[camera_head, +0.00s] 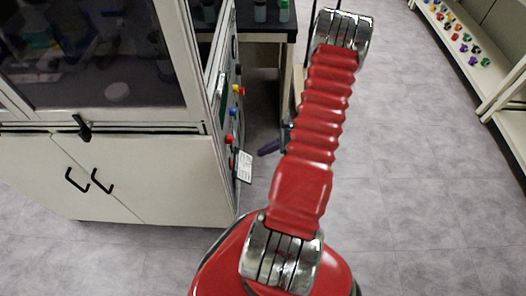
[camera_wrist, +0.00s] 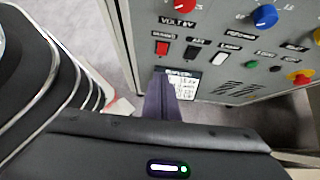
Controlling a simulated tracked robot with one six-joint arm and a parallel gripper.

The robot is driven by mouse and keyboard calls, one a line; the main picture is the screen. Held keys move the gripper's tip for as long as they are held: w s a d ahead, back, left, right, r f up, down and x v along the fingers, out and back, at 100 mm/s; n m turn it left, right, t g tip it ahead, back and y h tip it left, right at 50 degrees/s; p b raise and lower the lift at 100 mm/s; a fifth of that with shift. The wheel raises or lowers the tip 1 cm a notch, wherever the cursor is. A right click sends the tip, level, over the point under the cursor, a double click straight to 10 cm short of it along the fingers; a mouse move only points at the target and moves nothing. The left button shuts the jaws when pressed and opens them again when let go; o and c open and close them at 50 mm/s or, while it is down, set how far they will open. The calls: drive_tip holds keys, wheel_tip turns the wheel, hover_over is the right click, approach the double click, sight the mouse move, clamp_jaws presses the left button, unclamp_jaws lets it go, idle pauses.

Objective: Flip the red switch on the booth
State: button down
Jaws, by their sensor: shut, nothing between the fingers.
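The booth's side panel (camera_wrist: 235,85) fills the upper right of the wrist view. The red switch (camera_wrist: 162,48) is a small rectangular rocker at the panel's left edge, left of a black switch and a white switch. My gripper (camera_wrist: 161,82) is shut and empty, with dark purple fingers. Its tips appear just below the red switch in the picture, over the left edge of a printed label. I cannot tell whether they touch the panel. In the head view my gripper (camera_head: 268,148) shows beside the booth's side, partly behind my arm; the red switch is not clear there.
The panel also carries a red knob (camera_wrist: 188,5), a blue knob (camera_wrist: 265,15) and a yellow-and-red button (camera_wrist: 300,77). A black-topped table (camera_head: 262,33) with bottles stands behind the booth. A shelf (camera_head: 470,60) with colourful items lines the right. Open floor lies between.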

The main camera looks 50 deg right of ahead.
sight(231, 164)
drive_tip(key=shift+s+d+f, duration=0.15)
drive_tip(key=shift+f, duration=0.5)
drive_tip(key=w+a+r+x, duration=0.1)
drive_tip(key=x, duration=1.2)
drive_tip(key=shift+w+r, duration=0.2)
drive_tip(key=shift+w, duration=0.05)
